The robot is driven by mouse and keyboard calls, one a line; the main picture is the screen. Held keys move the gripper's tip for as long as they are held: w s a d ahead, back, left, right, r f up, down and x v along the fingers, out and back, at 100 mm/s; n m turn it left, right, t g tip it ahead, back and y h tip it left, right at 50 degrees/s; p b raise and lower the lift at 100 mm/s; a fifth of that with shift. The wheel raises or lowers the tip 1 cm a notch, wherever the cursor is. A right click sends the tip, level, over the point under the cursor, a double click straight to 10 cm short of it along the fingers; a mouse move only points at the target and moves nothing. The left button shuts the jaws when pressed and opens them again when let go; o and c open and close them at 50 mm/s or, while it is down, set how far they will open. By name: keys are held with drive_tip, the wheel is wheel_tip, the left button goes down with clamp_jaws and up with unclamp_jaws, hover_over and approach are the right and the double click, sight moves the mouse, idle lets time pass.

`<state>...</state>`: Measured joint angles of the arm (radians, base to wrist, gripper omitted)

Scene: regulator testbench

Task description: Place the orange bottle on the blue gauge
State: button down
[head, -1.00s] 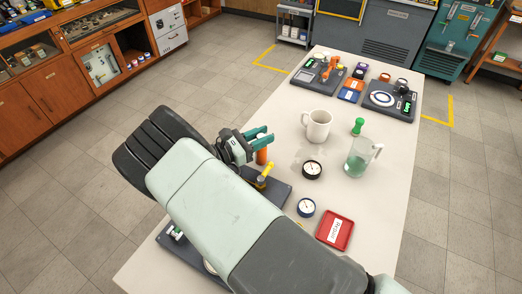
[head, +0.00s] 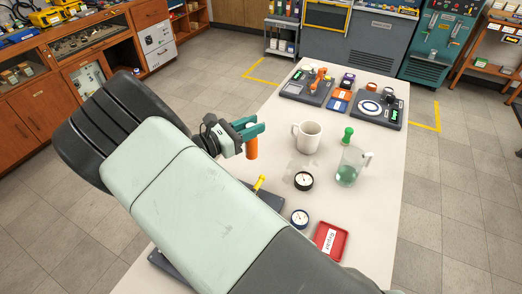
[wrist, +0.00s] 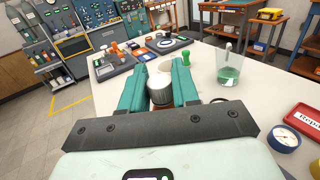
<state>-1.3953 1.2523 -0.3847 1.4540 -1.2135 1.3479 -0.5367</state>
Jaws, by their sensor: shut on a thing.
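My gripper (head: 252,132) is shut on the orange bottle (head: 252,148) and holds it above the table, left of the white mug. In the wrist view the bottle's ribbed grey-white cap (wrist: 160,88) shows between the teal fingers. The blue gauge (head: 299,218), a round dial with a blue rim and white face, lies on the table nearer to me, left of the red tray. It also shows at the right of the wrist view (wrist: 286,138). Nothing lies on its face. A similar black gauge (head: 303,181) lies a little farther away.
A red tray (head: 344,246) labelled Repair lies beside the blue gauge. A white mug (head: 307,136), a glass pitcher (head: 350,168) and a green pawn-shaped piece (head: 347,135) stand on the table (head: 376,190). A yellow-handled part (head: 259,183) rises from a dark base near my arm.

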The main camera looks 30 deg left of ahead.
drive_tip(key=shift+r, duration=0.4)
drive_tip(key=shift+s+d+r, duration=0.1)
drive_tip(key=shift+d, duration=0.25)
drive_tip(key=s+d+r, duration=0.1)
drive_tip(key=s+d, duration=0.3)
drive_tip(key=d, duration=0.5)
drive_tip(key=s+d+r, duration=0.2)
drive_tip(key=s+d, duration=0.3)
drive_tip(key=d, duration=0.4)
wheel_tip(320, 180, down, 10)
drive_tip(key=shift+d+y, duration=0.3)
drive_tip(key=shift+d, duration=0.15)
drive_tip(key=shift+w, duration=0.1)
drive_tip(key=shift+f, duration=0.2)
drive_tip(key=c, duration=0.8)
unclamp_jaws()
